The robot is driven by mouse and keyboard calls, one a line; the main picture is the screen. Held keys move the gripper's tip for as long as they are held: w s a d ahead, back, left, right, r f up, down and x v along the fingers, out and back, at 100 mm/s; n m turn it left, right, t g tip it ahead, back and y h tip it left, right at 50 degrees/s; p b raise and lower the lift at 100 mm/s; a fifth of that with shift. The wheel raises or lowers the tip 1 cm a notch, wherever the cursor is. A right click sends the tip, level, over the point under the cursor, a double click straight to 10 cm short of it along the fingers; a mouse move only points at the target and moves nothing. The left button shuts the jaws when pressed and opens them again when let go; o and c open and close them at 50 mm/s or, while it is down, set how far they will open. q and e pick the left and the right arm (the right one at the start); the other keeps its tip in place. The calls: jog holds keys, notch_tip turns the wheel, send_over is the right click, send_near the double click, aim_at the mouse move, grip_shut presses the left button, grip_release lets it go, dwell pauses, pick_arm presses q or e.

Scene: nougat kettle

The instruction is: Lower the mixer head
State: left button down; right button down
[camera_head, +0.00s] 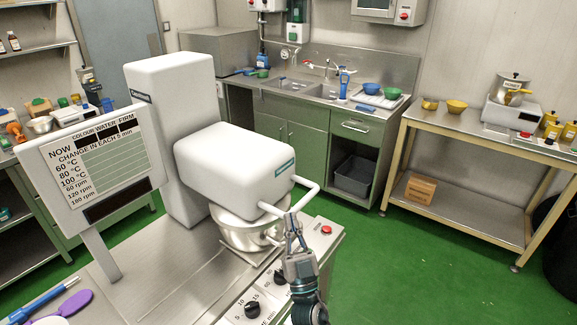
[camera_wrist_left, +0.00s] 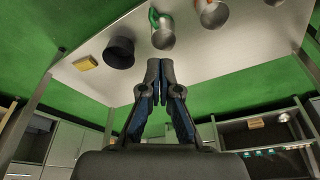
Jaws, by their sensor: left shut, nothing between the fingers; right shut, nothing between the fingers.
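The white mixer (camera_head: 165,125) stands on a steel bench at the left centre of the head view. Its boxy head (camera_head: 228,158) reaches forward, roughly level, just over the steel bowl (camera_head: 236,236); I cannot tell whether it touches the rim. A white U-shaped handle (camera_head: 308,186) sticks out from the head's front. My right gripper (camera_head: 290,220) is shut and empty, upright by the handle's near end; whether it touches the handle is unclear. My left gripper (camera_wrist_left: 159,68) is shut and empty in the left wrist view, away from the mixer, and is not seen in the head view.
A sign board (camera_head: 98,166) stands left of the mixer. Control knobs (camera_head: 252,309) and a red button (camera_head: 326,230) are on the bench front. A sink counter (camera_head: 290,95) and side table (camera_head: 455,134) stand behind. A dark pot (camera_wrist_left: 119,53) appears in the wrist view.

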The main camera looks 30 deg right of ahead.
pick_arm(q)
jog(key=w, duration=0.1)
jog(key=w+d+t, duration=0.1)
jog(key=shift+w+t, duration=0.3)
jog(key=shift+w, duration=0.1)
pick_arm(e)
jog(key=shift+f, duration=0.5)
